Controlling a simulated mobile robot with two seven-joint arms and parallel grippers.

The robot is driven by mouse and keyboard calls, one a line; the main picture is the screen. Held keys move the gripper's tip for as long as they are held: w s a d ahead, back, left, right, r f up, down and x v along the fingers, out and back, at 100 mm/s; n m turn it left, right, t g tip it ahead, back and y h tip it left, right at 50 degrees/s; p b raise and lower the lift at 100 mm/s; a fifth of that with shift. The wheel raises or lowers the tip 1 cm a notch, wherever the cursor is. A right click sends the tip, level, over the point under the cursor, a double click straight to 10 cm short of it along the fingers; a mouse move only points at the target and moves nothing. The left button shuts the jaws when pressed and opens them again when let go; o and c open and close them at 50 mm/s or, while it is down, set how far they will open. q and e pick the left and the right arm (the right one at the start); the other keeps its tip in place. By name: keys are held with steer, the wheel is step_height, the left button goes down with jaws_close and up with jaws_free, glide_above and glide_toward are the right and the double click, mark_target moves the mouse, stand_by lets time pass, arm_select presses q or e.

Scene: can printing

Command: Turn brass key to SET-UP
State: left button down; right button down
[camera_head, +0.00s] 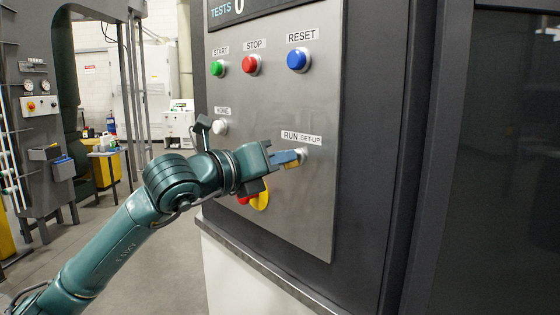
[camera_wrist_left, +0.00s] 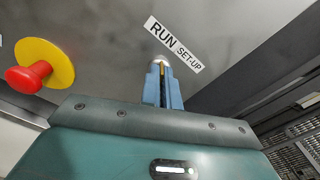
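The brass key (camera_wrist_left: 162,70) shows as a thin yellow strip between my two blue fingertips in the left wrist view. It sits at the round silver switch (camera_head: 301,153) under the RUN / SET-UP label (camera_head: 300,137) on the grey metal panel. My left gripper (camera_head: 291,158) reaches the switch from the left, its fingers closed on the key; it also shows in the left wrist view (camera_wrist_left: 162,84). The fingers hide most of the key, so its exact angle is hard to tell. My right gripper is not in view.
Above are the green START (camera_head: 217,68), red STOP (camera_head: 251,64) and blue RESET (camera_head: 298,60) buttons. The white HOME button (camera_head: 220,127) is above my wrist. A red emergency stop on a yellow disc (camera_wrist_left: 47,66) is close beside the gripper, partly hidden by my arm in the head view.

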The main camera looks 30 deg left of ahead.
arm_select(q)
steer(key=shift+d+m+b, duration=0.15)
steer(key=shift+m+b, duration=1.45)
steer(key=shift+m, duration=1.25)
steer(key=shift+d+m+b, duration=0.1)
steer(key=shift+m+b, duration=1.5)
steer(key=shift+m, duration=1.25)
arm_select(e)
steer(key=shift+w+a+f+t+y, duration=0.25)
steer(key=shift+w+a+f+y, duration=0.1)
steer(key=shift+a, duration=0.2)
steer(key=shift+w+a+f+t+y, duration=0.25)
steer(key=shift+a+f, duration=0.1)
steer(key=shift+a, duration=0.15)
arm_select(q)
steer(key=shift+s, duration=0.1)
steer(key=c, duration=1.6)
jaws_free()
steer(key=shift+c, duration=0.2)
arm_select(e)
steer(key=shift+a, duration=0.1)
